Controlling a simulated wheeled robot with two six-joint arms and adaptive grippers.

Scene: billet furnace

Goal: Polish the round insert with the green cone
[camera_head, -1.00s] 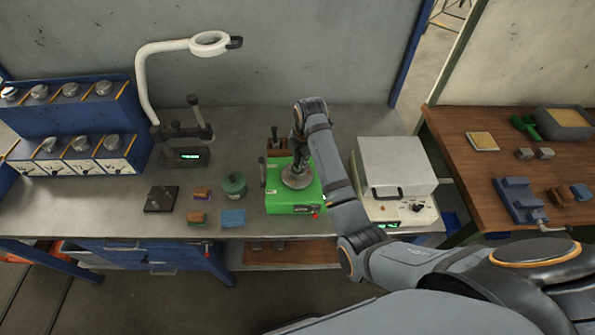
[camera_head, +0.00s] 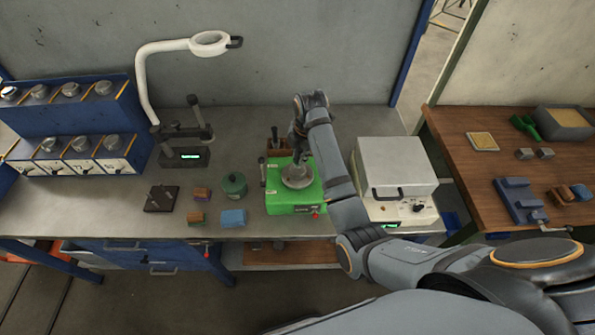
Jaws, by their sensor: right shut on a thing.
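My right gripper (camera_head: 298,158) is over the green polishing machine (camera_head: 287,207), pointing down at its grey round disc (camera_head: 299,181). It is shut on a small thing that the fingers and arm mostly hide. I cannot tell whether this thing touches the disc. I cannot make out the round insert or a green cone for certain at this size. My left gripper is not in view.
A wooden tool rack (camera_head: 275,151) stands behind the machine. A green round tin (camera_head: 234,184), small blocks and a blue cloth (camera_head: 233,218) lie left of it. A white oven box (camera_head: 397,166) stands close on the right. A magnifier lamp (camera_head: 144,85) stands at the back left.

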